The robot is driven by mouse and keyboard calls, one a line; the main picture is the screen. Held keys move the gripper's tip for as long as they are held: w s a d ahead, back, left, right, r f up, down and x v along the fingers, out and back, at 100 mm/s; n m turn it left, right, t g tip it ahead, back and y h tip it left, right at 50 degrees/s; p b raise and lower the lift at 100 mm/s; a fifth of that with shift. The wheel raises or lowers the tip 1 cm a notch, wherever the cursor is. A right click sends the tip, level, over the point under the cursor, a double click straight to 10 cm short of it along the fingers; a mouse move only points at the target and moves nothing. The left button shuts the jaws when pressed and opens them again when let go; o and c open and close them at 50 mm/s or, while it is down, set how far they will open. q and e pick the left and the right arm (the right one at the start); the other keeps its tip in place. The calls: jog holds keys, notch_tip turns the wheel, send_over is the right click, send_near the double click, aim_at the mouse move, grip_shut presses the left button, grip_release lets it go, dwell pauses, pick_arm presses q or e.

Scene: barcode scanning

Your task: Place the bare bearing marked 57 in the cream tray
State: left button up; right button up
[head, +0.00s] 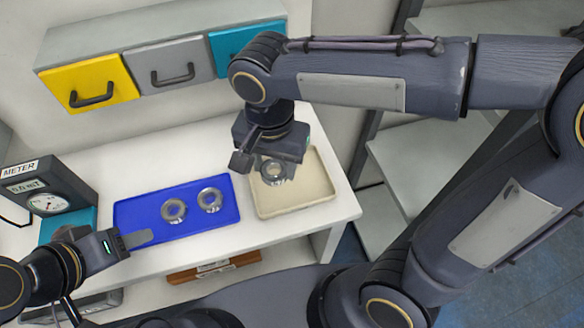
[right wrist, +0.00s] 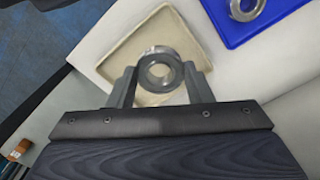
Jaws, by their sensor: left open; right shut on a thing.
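The cream tray (head: 308,206) sits at the right end of the white table; it also shows in the right wrist view (right wrist: 184,42). My right gripper (right wrist: 159,82) is shut on a bare metal bearing (right wrist: 159,66) and holds it over the tray. In the head view this bearing (head: 274,172) shows under the gripper. Whether it touches the tray floor I cannot tell, and no marking on it is readable. My left gripper (head: 138,238) is open and empty at the front left, near the blue tray (head: 140,225).
Two more bearings, one at the left (head: 174,210) and one at the right (head: 210,200), lie in the blue tray. A meter (head: 48,200) stands at the far left. Yellow, grey and teal drawers (head: 180,65) line the back. The table's right edge is close to the cream tray.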

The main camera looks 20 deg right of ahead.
jog(key=d+f, duration=0.1)
jog(key=w+d+f, duration=0.1)
jog(key=f, duration=0.1)
jog(key=w+d+f, duration=0.1)
jog(key=f, duration=0.1)
jog(key=shift+w+d, duration=0.1)
jog(key=shift+w, duration=0.15)
jog(key=shift+w+d+f, duration=0.1)
jog(key=shift+f, duration=0.85)
jog(key=shift+w+d+f, duration=0.1)
jog(key=shift+f, duration=0.8)
jog(key=shift+f, duration=0.1)
jog(key=shift+f+b, duration=0.15)
jog(key=shift+b, duration=0.2)
jog(key=o, duration=1.1)
jog(key=shift+s, duration=0.1)
jog(key=shift+o, duration=0.2)
